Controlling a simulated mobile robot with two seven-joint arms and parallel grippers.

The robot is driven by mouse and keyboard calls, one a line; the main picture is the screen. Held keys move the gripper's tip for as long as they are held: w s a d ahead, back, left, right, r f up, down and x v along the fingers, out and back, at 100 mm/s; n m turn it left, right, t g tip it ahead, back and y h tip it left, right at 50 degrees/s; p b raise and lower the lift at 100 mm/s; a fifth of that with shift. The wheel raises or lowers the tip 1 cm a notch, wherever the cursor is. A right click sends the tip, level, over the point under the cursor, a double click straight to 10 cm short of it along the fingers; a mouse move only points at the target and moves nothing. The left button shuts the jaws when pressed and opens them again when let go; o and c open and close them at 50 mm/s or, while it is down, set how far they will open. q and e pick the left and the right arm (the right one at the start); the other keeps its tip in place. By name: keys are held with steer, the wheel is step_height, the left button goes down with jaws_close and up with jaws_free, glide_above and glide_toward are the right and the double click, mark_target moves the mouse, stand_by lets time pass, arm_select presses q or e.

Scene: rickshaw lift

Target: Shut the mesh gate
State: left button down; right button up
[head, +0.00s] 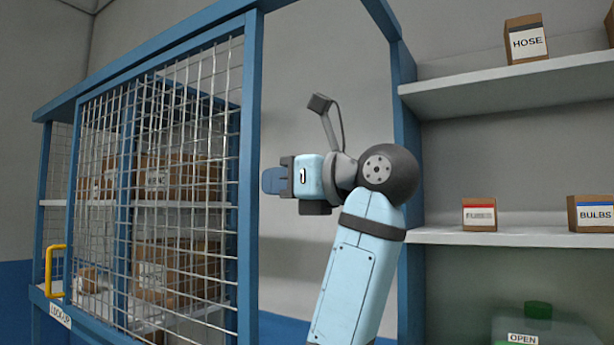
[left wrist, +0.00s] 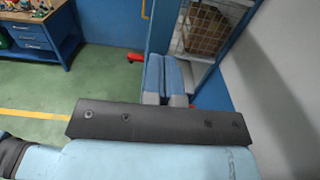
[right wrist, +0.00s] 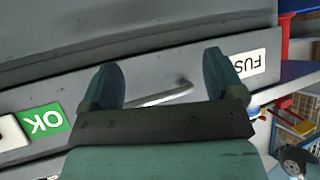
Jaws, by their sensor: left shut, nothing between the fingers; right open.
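The mesh gate (head: 180,172) is a wire grid panel in blue framing at the left of the head view. A yellow handle (head: 48,272) stands at its far left, above a small label. A blue upright (head: 249,180) borders the mesh on the right, with a wide gap beyond it. My left gripper (head: 268,180) is in this gap, pointing left, its fingers close to the upright; contact cannot be told. Its fingers (left wrist: 166,78) are shut together and empty. My right gripper (right wrist: 165,85) is open, seen only in the right wrist view, facing a grey panel.
Boxes stand on shelves (head: 190,204) behind the mesh. At right, shelves (head: 500,92) hold labelled boxes. A metal handle (right wrist: 160,95) shows between my right fingers; its depth is unclear. A blue workbench (left wrist: 45,35) stands beyond green floor (left wrist: 80,80).

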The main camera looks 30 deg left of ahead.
mark_target(119, 204)
arm_select(q)
steer(key=shift+w+a, duration=0.1)
steer(key=shift+a, duration=0.65)
steer(key=shift+a, duration=0.5)
steer(key=w+a+p, duration=0.1)
steer(key=w+a, duration=0.1)
steer(key=a, duration=2.1)
steer(key=w+a+p, duration=0.1)
steer(key=a, duration=2.2)
steer(key=shift+w+a+r, duration=0.2)
steer(key=shift+w+a, duration=0.1)
steer(key=shift+w, duration=0.05)
